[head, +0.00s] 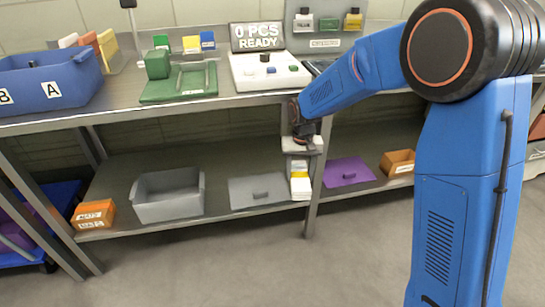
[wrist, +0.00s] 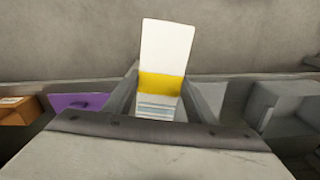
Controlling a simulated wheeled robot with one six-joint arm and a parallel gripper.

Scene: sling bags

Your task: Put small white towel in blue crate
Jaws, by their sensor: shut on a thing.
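The small white towel (head: 300,188) is a narrow, flat white piece with a yellow band. It hangs below my gripper (head: 299,163) in front of the lower shelf, near a shelf post. In the wrist view the towel (wrist: 167,42) stands between the two grey fingers, which are shut on it; its near end shows faint stripes. The grey palm hides the space below it. The blue crate (head: 40,88) stands on the upper shelf at the far left, with letter labels on its front. Its inside is mostly hidden.
A green tray (head: 180,97) and a white sign unit (head: 268,85) stand on the upper shelf. Below are an orange box (head: 92,214), a grey bin (head: 168,207), a grey lidded panel (head: 258,201) and a purple panel (head: 347,172). The upper shelf's front edge runs above my gripper.

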